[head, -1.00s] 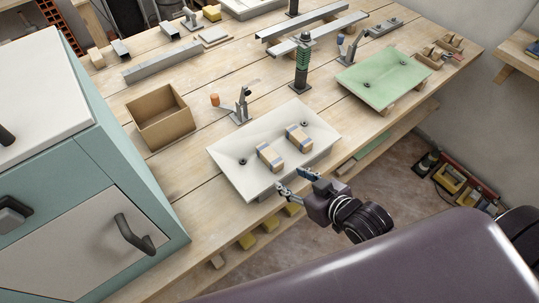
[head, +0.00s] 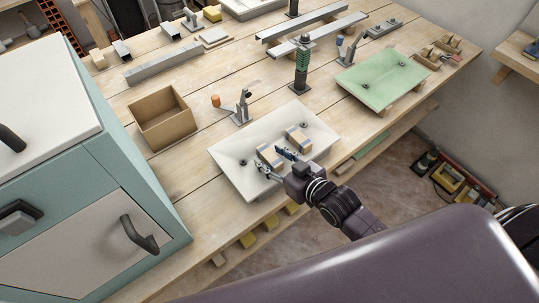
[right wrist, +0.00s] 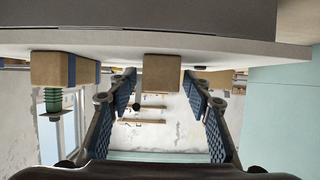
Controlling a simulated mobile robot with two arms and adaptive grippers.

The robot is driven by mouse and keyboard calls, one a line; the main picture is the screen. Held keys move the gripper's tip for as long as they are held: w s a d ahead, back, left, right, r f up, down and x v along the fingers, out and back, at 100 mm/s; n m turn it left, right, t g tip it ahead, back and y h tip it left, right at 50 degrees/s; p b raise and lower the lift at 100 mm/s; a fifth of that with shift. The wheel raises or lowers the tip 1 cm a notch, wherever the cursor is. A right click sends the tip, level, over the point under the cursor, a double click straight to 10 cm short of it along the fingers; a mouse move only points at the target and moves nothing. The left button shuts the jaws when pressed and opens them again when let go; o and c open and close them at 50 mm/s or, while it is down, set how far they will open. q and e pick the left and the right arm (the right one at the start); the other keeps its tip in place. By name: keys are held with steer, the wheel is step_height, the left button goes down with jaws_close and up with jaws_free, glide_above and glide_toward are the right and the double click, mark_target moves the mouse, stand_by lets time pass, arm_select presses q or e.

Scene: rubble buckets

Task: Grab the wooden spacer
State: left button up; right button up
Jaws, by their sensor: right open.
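Two wooden spacers with blue-grey bands lie on the white panel (head: 232,165) in the head view. The left spacer (head: 266,153) is partly hidden by my right gripper (head: 276,161). The right spacer (head: 299,139) lies to its right, apart from it. My right gripper is open and empty, with its fingers at the near end of the left spacer. In the right wrist view, which looks upside down, one spacer (right wrist: 162,72) sits centred between the open fingers (right wrist: 160,88), beyond the tips. The other spacer (right wrist: 52,69) is left of the fingers. My left gripper is not in view.
A toggle clamp (head: 241,108) and a cardboard box (head: 163,128) stand behind the panel. A post with a green spring (head: 302,65) and a green panel (head: 382,85) are to the right. A teal cabinet (head: 110,165) stands at the left.

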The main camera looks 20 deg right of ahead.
steer(key=shift+w+a+f, duration=0.1)
steer(key=shift+w+f, duration=0.05)
steer(key=shift+w, duration=0.15)
steer(key=shift+c, duration=0.5)
steer(key=c, duration=1.1)
steer(key=shift+c, duration=0.2)
